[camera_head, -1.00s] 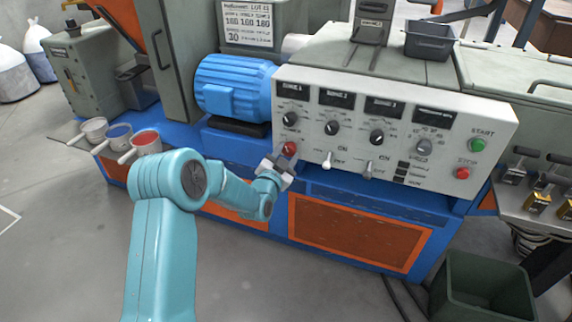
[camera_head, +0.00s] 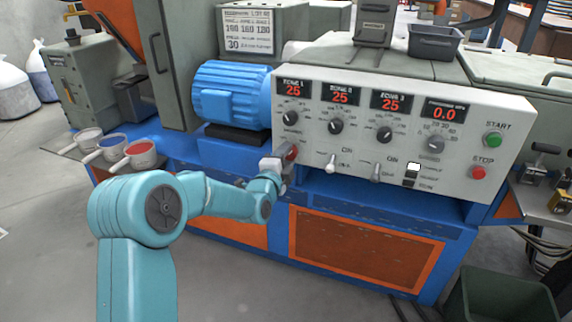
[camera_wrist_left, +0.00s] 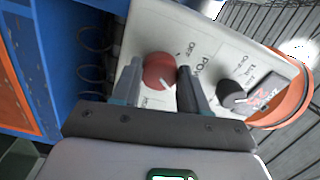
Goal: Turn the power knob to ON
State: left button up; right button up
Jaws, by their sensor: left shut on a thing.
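The red power knob (camera_head: 292,152) sits at the lower left of the white control panel (camera_head: 320,150). It also shows in the left wrist view (camera_wrist_left: 158,68), with its white pointer line towards the lower right, away from the OFF lettering. An ON label is not readable there; a finger covers part of the panel. My left gripper (camera_head: 283,160) is shut on the knob, with one finger on each side of it, as the wrist view (camera_wrist_left: 161,80) shows. The panel displays are lit red, with 25 on the three zones and 0.0 on the fourth. My right gripper is not in view.
Black dials (camera_head: 336,126) and two toggle switches (camera_head: 331,164) are close to the right of the knob. A green start button (camera_head: 494,140) and a red stop button (camera_head: 478,173) are at the panel's right end. A blue motor (camera_head: 232,92) stands left of the panel.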

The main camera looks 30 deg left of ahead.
pick_arm(q)
jog(key=shift+m+b, duration=0.5)
jog(key=shift+m, duration=0.4)
jog(key=o, duration=1.1)
jog(key=shift+c, duration=0.2)
jog(key=p+v, duration=0.1)
jog(key=v, duration=1.5)
jog(key=shift+s+p, duration=0.2)
jog(key=shift+p, duration=0.2)
